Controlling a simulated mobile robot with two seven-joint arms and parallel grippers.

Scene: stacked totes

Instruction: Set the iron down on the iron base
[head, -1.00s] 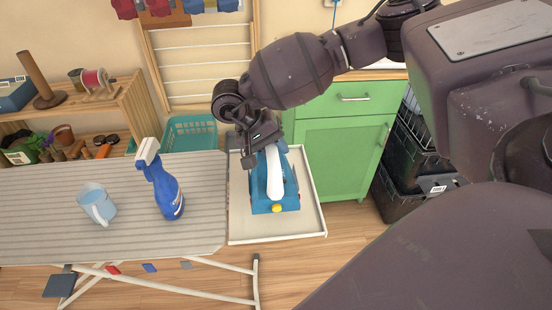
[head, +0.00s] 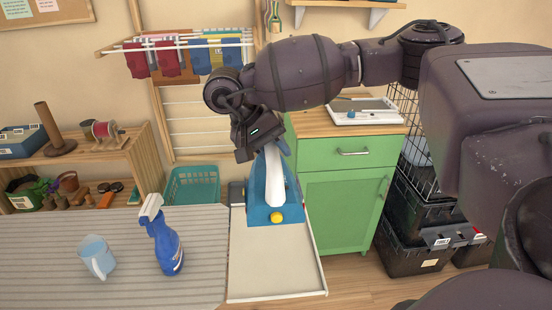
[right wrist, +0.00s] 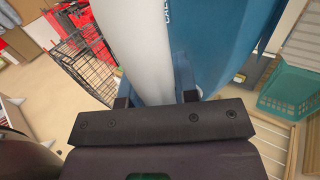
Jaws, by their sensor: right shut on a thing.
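The iron (head: 263,207) is blue with a white handle (head: 273,178) and a yellow knob. In the head view it appears raised over the back part of the pale tray at the ironing board's end. My right gripper (head: 262,146) is shut on the iron's handle; in the right wrist view the white handle (right wrist: 140,50) lies between the fingers. A flat white unit with a grey top and a blue knob (head: 365,116), apparently the iron base, lies on the green cabinet's wooden top, right of and behind the iron. My left gripper is not in view.
The pale tray (head: 275,270) is bare in front of the iron. Laundry hangs behind.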

